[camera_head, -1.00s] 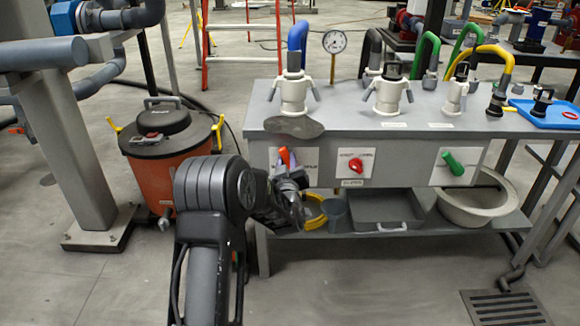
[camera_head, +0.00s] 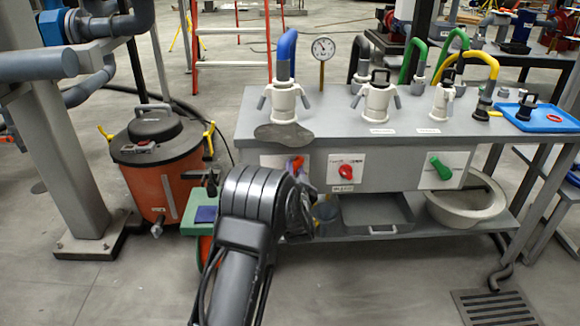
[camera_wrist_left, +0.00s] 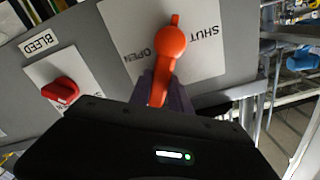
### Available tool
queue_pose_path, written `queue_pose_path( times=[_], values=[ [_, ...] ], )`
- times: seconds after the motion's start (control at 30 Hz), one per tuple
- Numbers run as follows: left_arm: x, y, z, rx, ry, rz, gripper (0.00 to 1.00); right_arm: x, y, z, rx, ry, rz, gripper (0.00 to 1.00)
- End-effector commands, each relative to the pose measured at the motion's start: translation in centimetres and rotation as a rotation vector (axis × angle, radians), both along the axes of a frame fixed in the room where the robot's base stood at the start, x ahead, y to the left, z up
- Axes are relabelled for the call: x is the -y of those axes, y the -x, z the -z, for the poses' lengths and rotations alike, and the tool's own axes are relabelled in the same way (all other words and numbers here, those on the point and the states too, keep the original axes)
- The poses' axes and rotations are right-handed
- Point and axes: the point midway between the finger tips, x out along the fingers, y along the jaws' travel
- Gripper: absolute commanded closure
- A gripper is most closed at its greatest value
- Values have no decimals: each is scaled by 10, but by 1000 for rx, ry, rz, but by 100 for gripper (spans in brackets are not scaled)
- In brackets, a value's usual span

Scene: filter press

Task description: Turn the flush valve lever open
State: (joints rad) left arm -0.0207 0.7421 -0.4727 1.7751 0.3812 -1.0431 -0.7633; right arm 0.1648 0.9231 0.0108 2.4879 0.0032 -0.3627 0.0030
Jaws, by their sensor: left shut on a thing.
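The orange flush valve lever (camera_wrist_left: 171,43) is on a white plate (camera_wrist_left: 126,25) marked SHUT and OPEN in the left wrist view. Its long handle runs down between the purple fingers of my left gripper (camera_wrist_left: 159,90), which is shut on it. The handle lies near the OPEN word, and SHUT is on the other side of the hub. In the head view, a bit of the orange lever (camera_head: 297,163) shows on the bench front just above my left gripper (camera_head: 299,203), whose fingers are hidden there. My right gripper is not in view.
A red BLEED knob (camera_head: 346,172) and a green handle (camera_head: 441,168) are on the same panel. A grey tray (camera_head: 377,217) and pale basin (camera_head: 465,204) sit on the shelf below. An orange drum (camera_head: 163,180) stands left. Open floor lies in front.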

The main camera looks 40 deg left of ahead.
Motion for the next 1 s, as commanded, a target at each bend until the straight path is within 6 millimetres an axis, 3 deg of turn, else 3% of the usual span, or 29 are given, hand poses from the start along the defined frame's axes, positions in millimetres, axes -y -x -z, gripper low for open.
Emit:
queue_pose_path(
  times=[0.4, 0.93, 0.97, 1.0],
  values=[
    [9, -6, 8, -141, -181, 2, 100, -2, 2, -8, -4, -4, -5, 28],
    [9, -6, 10, -160, -206, 1, 100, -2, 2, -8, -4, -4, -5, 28],
    [9, -6, 10, -161, -206, 1, 74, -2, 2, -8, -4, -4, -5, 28],
    [9, -6, 10, -160, -205, 1, 71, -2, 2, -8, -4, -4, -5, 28]
  ],
)
